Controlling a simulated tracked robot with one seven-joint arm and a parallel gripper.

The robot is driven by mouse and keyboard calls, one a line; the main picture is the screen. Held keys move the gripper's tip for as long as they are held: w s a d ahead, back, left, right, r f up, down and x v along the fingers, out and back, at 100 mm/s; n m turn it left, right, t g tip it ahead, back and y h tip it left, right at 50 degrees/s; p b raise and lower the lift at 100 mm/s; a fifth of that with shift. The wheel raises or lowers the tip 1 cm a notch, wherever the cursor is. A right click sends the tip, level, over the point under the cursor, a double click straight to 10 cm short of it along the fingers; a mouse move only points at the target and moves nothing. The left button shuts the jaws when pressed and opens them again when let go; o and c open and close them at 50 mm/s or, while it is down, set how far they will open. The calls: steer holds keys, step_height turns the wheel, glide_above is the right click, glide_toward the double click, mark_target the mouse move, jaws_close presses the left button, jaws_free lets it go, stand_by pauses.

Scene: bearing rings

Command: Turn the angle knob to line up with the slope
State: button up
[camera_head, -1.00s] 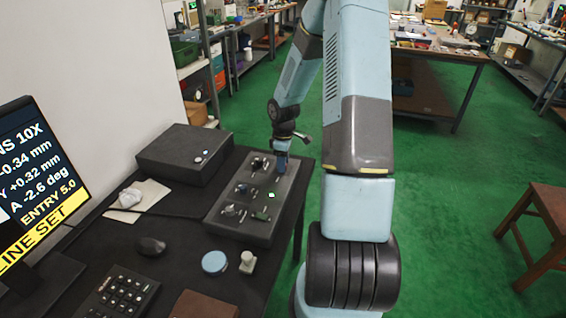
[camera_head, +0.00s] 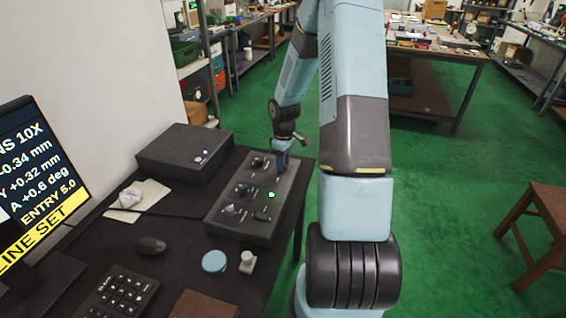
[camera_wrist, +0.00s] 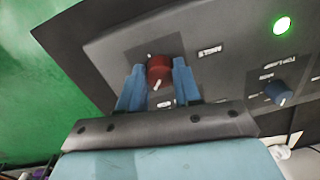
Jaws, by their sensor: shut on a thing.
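The angle knob (camera_wrist: 158,68) is red with a white pointer mark and sits beside the ANGLE label on the grey control panel (camera_wrist: 225,65). In the wrist view my gripper (camera_wrist: 158,82) has its blue fingers on either side of the knob, shut on it. In the head view my gripper (camera_head: 281,165) is at the far right part of the panel (camera_head: 238,228), and it hides the knob there. The monitor (camera_head: 35,165) at the left reads A +0.6 deg, with LINE SET on a yellow band.
A green lamp (camera_head: 271,195) is lit on the panel, with several other knobs near it. A black box (camera_head: 185,152) stands behind the panel. A mouse (camera_head: 151,246), a keypad (camera_head: 122,293) and a round blue-lidded tin (camera_head: 214,262) lie on the dark table.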

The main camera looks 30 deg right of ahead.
steer(key=m, duration=0.5)
steer(key=shift+m, duration=2.5)
steer(key=o, duration=1)
steer(key=shift+o, duration=0.2)
step_height(320, 180, up, 14)
steer(key=shift+d+f, duration=0.15)
steer(key=shift+d, duration=0.1)
steer(key=shift+s, duration=0.1)
